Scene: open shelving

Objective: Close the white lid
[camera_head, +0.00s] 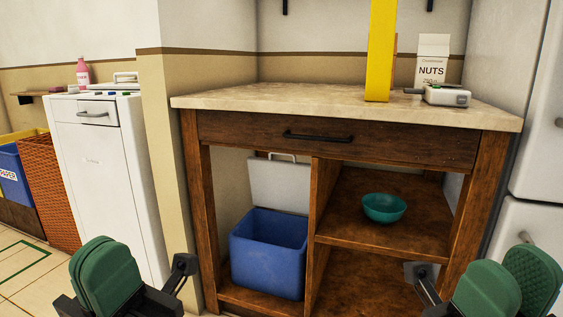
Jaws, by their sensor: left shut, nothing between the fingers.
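The white lid (279,186) stands raised, nearly upright, at the back of a blue bin (267,268). It has a small handle on its top edge. The bin sits in the left lower compartment of the wooden counter and its top is open. My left gripper (106,272) is shut and empty, in front of the counter and to the left of the bin. My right gripper (511,284) is at the lower right, apart from the bin and lid. Its two green fingers are spread, with nothing seen between them.
The wooden counter's upright divider (325,195) stands right of the bin. A teal bowl (384,208) sits on the right shelf. A yellow box (380,50), a nuts carton (432,60) and a small white device (446,96) stand on top. A white cabinet (105,165) is at left.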

